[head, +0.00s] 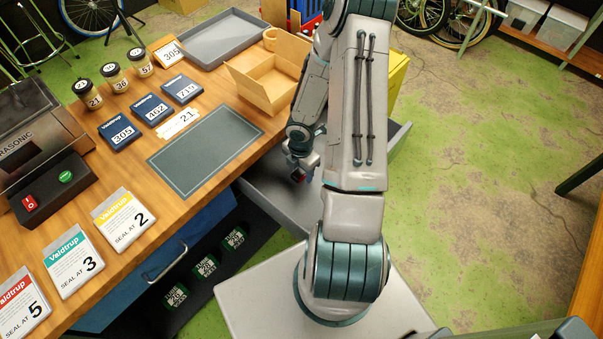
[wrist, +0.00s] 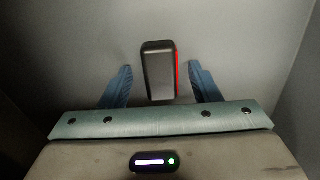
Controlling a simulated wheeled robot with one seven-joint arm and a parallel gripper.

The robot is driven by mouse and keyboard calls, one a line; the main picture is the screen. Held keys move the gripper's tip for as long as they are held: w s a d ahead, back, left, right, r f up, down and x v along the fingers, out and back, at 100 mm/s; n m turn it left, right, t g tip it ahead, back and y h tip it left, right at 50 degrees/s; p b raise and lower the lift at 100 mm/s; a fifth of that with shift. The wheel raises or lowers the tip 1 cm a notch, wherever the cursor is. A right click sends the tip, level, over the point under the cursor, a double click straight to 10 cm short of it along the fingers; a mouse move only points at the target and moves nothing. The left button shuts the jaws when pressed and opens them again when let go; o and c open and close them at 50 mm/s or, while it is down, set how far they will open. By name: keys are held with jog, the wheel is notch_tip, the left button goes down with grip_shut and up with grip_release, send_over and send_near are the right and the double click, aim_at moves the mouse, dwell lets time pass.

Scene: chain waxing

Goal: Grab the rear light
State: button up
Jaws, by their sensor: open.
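The rear light (wrist: 158,76) is a small dark grey block with a red strip along its right side. In the wrist view it lies on the grey floor of the open drawer (head: 266,203), between my two blue fingers. My gripper (wrist: 161,68) is open, with a finger on each side of the light and a visible gap on both sides. I cannot tell how far above the drawer floor the fingertips are. In the head view my gripper (head: 300,172) reaches down into the drawer, and my arm hides part of it.
Drawer walls rise around my gripper. The wooden workbench (head: 185,225) stands to the left, with a dark mat (head: 205,150), an open cardboard box (head: 268,85), a grey tray (head: 215,45), jars, blue packs and white cards. A yellow object (head: 397,80) stands behind my arm.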

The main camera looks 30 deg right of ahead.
jog(key=c, duration=1.1)
jog(key=shift+o, duration=0.2)
